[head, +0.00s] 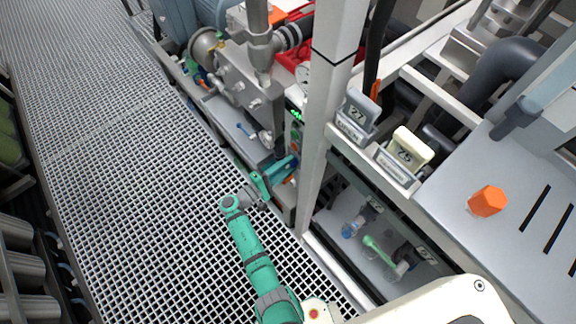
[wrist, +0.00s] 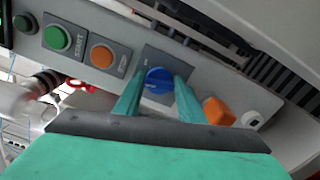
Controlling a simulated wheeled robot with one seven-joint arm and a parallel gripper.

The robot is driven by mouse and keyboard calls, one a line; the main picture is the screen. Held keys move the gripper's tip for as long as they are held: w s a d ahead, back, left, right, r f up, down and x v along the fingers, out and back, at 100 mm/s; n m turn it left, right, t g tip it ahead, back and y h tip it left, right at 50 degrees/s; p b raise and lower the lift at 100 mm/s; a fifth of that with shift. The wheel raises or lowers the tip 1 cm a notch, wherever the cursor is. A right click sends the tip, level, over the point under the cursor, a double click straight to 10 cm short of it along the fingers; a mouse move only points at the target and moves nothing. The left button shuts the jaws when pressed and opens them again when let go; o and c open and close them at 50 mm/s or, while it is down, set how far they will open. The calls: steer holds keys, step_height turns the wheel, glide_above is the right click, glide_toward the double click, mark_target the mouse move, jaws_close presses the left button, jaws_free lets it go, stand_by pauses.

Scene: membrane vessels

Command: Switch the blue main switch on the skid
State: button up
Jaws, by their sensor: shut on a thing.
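The blue main switch (wrist: 158,79) is a round knob on a grey plate on the skid's panel, in the middle of the wrist view. A pale mark runs across its face. My gripper (wrist: 158,92) has one teal finger on each side of the knob and is shut on it. In the head view my gripper (head: 286,168) reaches the panel low on the skid, just left of the upright post. The switch cannot be made out clearly there.
A green START button (wrist: 57,38) and an orange button (wrist: 102,56) sit left of the switch. An orange block (wrist: 218,112) is close to the right finger. A pale upright post (head: 326,110) stands right of my gripper. The grating floor (head: 120,180) is clear at left.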

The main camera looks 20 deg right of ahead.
steer(key=shift+n, duration=1.3)
steer(key=o, duration=1)
steer(key=shift+o, duration=0.2)
steer(key=shift+a, duration=0.1)
steer(key=v, duration=1)
steer(key=shift+a, duration=0.35)
steer(key=shift+s, duration=0.15)
